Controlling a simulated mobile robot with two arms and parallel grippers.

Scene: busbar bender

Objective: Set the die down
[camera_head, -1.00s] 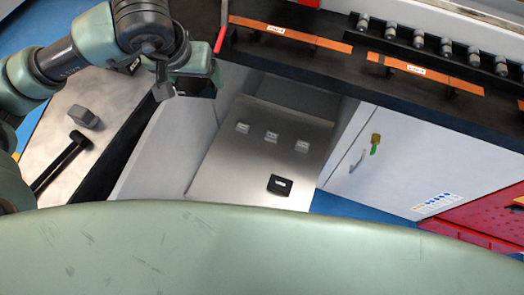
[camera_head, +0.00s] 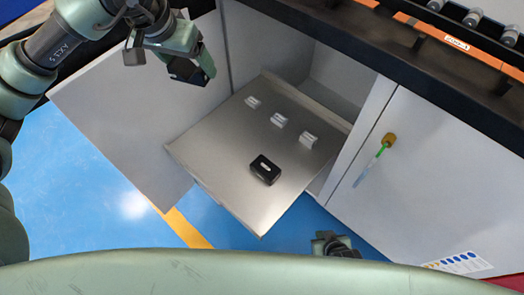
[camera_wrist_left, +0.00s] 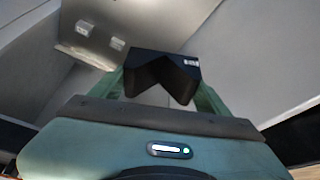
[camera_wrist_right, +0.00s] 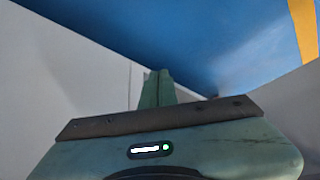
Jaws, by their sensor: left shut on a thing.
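My left gripper (camera_head: 196,70) is shut on a black die (camera_wrist_left: 162,72) with a V-shaped notch. The left wrist view shows the die between the two green fingers. In the head view the dark die (camera_head: 184,69) is partly hidden by the gripper. It is held up and to the left of a pulled-out metal shelf (camera_head: 215,150), apart from it. A black block with a pale slot (camera_head: 265,170) and three small silver pieces (camera_head: 279,120) sit on the shelf. My right gripper (camera_wrist_right: 157,88) is shut and empty, low beside the shelf's front in the head view (camera_head: 333,243).
The shelf comes out of an open grey cabinet. An open door (camera_head: 140,125) stands to its left. A dark bench edge (camera_head: 440,75) with rollers overhangs above. Blue floor (camera_head: 90,190) is clear.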

